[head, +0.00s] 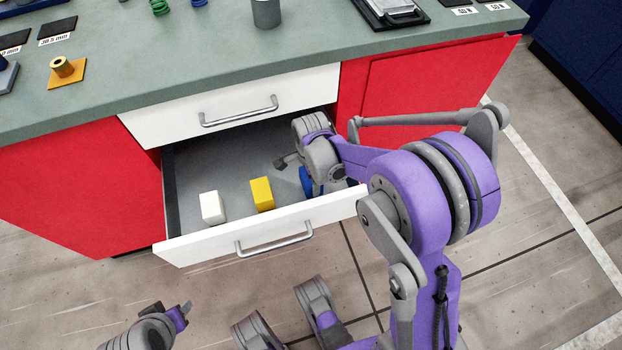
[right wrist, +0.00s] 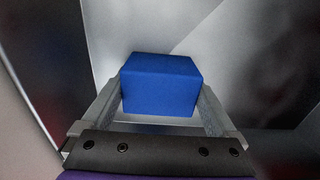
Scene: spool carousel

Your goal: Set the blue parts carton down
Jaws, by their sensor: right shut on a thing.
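The blue parts carton (right wrist: 160,85) sits between the two fingers of my right gripper (right wrist: 162,105) in the right wrist view. The right gripper is shut on it. In the head view, my right gripper reaches into the open drawer (head: 205,243), and a part of the blue carton (head: 306,182) shows below it, near the drawer's front right. Whether the carton touches the drawer floor I cannot tell. My left gripper (head: 183,313) is at the bottom left of the head view, outside the drawer; its fingers are too unclear to judge.
In the drawer, a white carton (head: 212,208) and a yellow carton (head: 262,195) stand left of the blue one. A closed white drawer (head: 165,124) is above. The counter (head: 200,75) holds a spool on an orange plate (head: 66,73) and a grey cylinder (head: 266,13).

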